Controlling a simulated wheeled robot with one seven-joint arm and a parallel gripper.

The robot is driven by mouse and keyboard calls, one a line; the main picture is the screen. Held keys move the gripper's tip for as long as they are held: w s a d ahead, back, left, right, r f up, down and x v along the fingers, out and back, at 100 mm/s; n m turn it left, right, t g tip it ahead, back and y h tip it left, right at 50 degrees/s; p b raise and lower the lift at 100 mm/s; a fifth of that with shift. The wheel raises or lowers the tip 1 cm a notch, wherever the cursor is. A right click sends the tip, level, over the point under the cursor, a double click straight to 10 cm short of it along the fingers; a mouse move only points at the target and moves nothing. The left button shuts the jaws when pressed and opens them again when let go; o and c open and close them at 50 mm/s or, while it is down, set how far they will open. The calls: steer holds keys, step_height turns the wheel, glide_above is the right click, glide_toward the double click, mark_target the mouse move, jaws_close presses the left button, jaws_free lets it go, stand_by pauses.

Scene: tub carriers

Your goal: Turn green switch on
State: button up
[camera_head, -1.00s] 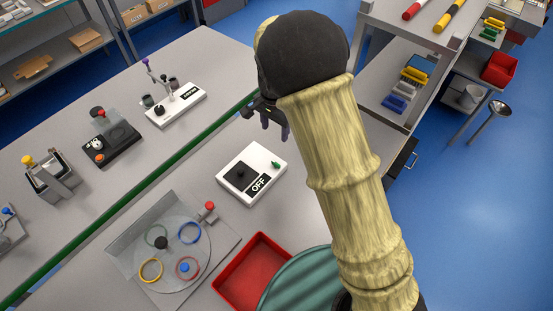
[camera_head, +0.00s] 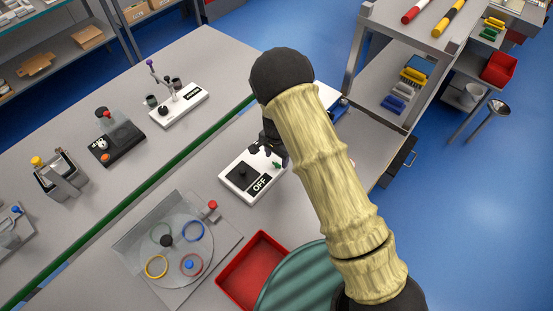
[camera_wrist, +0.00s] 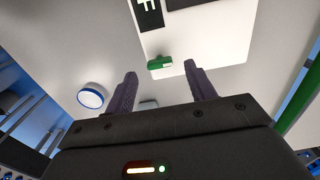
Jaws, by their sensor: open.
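The white switch box (camera_head: 240,192) lies on the near table, with a black knob, a label reading OFF and a small green switch (camera_head: 278,164) at its right end. In the wrist view the green switch (camera_wrist: 160,63) shows just ahead of my fingertips, between their lines, against the white box (camera_wrist: 215,45). My gripper (camera_head: 270,150) is above the box's right end, partly hidden by my arm in the head view. In the wrist view my gripper (camera_wrist: 158,82) has its two dark fingers apart with nothing between them. Contact with the switch is not visible.
A round plate with coloured rings (camera_head: 180,255), a red tray (camera_head: 225,285) and a teal round thing (camera_head: 300,285) lie nearer. Other devices, such as the black box (camera_head: 118,145), stand on the table beyond the green strip. A blue-rimmed white round object (camera_wrist: 91,97) shows in the wrist view.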

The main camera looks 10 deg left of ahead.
mark_target(277, 163)
steer(key=shift+f+p, duration=0.35)
steer(key=shift+f, duration=1.25)
steer(key=c, duration=1)
